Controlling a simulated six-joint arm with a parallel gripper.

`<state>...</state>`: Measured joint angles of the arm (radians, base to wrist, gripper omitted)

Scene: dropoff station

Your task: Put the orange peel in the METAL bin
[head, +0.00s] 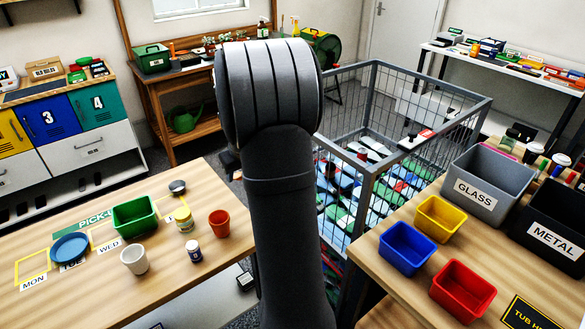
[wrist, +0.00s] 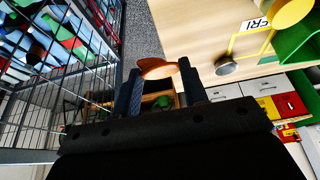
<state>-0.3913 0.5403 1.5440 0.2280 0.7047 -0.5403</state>
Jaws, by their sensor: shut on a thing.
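The orange peel (wrist: 158,68) is a curved orange piece held between the fingertips of my gripper (wrist: 160,82) in the wrist view. My gripper is shut on it, above the floor between the wire cage and the wooden table's edge. In the head view my arm hides both gripper and peel. The METAL bin (head: 556,241) is a black bin with a white label at the right edge of the head view, on the right table. It is partly cut off by the frame, and its inside is dark.
The grey GLASS bin (head: 478,196) stands left of the METAL bin. Yellow, blue and red tubs (head: 464,290) sit in front. A wire cage (head: 372,190) full of items stands between the tables. The left table (head: 200,270) holds a green tub, cups and jars.

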